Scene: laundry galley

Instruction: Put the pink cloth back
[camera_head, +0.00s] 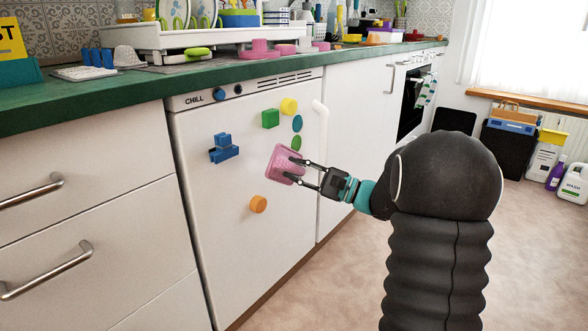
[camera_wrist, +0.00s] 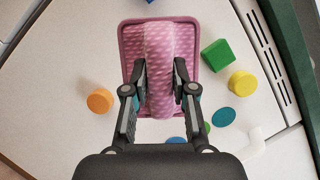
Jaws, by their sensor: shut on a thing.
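The pink cloth (camera_head: 284,164) has a light dotted pattern and a darker pink border. It is in front of the white fridge door (camera_head: 190,200), among the magnets. In the wrist view the cloth (camera_wrist: 186,38) looks like a rounded rectangle with a raised fold down its middle. My gripper (camera_head: 295,170) is shut on this fold, with one finger on each side, as the wrist view also shows (camera_wrist: 160,88). I cannot tell whether the back of the cloth touches the door.
Around the cloth on the door are a green cube (camera_head: 270,118), a yellow round magnet (camera_head: 289,105), an orange one (camera_head: 258,204) and blue blocks (camera_head: 225,149). A white door handle (camera_head: 320,125) is to the right. The green counter (camera_head: 130,85) above is crowded.

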